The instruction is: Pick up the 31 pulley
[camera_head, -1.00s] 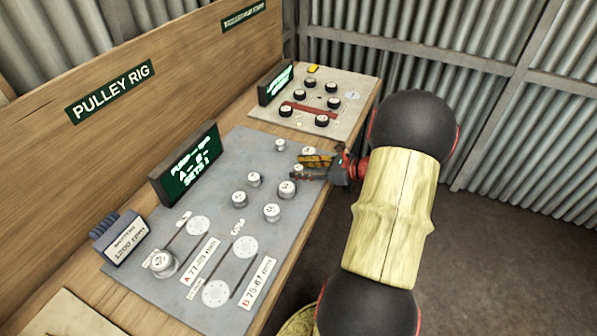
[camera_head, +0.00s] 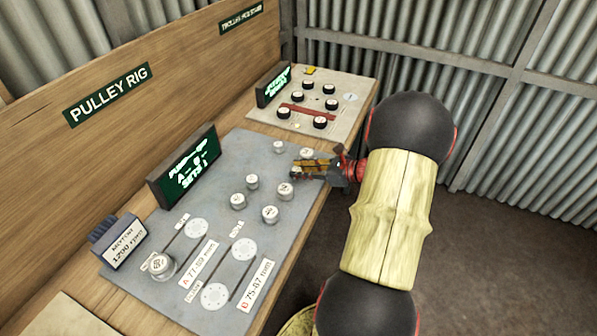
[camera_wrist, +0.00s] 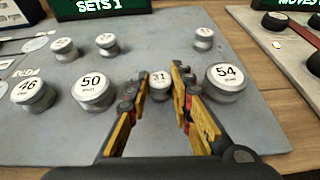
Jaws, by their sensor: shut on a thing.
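The 31 pulley (camera_wrist: 160,86) is a small, pale metal cylinder with a white top marked 31. It stands upright on the grey board (camera_head: 222,162), between the 50 pulley (camera_wrist: 94,91) and the 54 pulley (camera_wrist: 226,82). My gripper (camera_wrist: 161,82) is shut on it, one yellow-and-black finger on each side. In the head view my gripper (camera_head: 297,170) reaches in from the right, low over the board. The fingers hide most of the 31 pulley there.
The 46 pulley (camera_wrist: 34,95) stands further left, and several smaller pulleys stand behind the row. The neighbours on both sides are close to my fingers. A sign (camera_head: 184,166) rises at the board's back edge. Another panel with black knobs (camera_head: 316,103) lies beyond.

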